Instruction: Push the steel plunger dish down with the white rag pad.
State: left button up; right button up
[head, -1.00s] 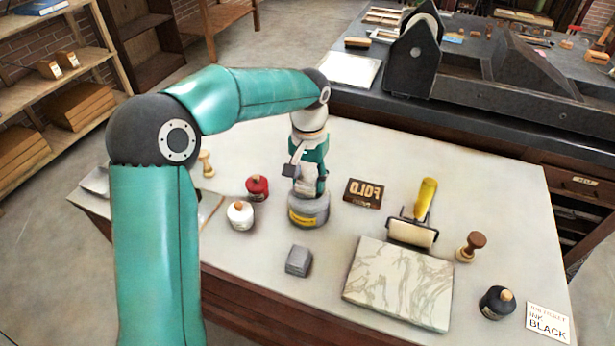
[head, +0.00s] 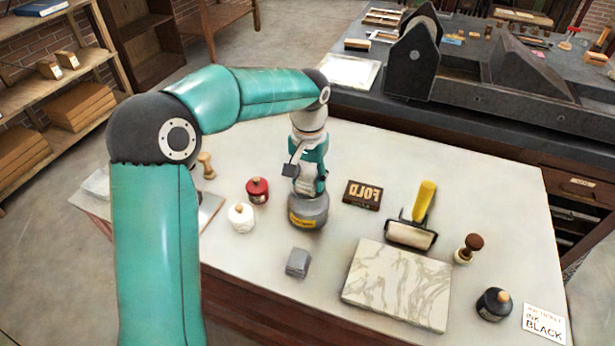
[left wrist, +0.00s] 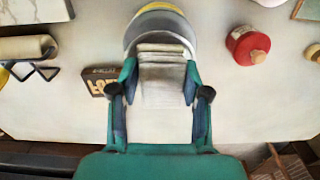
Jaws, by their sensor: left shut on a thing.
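My left gripper (head: 309,186) points down over the grey plunger can (head: 308,214), which has a yellow label and stands upright on the bench. In the left wrist view my left gripper (left wrist: 160,88) is shut on the folded white rag pad (left wrist: 161,70), with a finger on each side. The pad's far end reaches over the can's grey top (left wrist: 160,24). The steel dish is mostly hidden under the pad and gripper, so I cannot tell how far down it sits. My right gripper is not in view.
Near the can are a red jar (head: 257,190), a white jar (head: 241,217), a grey block (head: 298,263) and a FOLD type block (head: 362,194). A marble slab (head: 398,285), a roller (head: 411,234) and a black ink jar (head: 494,304) are at the right.

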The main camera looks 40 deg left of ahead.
aim_at(309, 176)
pick_arm(q)
jog(key=shift+r+p, duration=2.2)
jog(key=shift+r, duration=0.75)
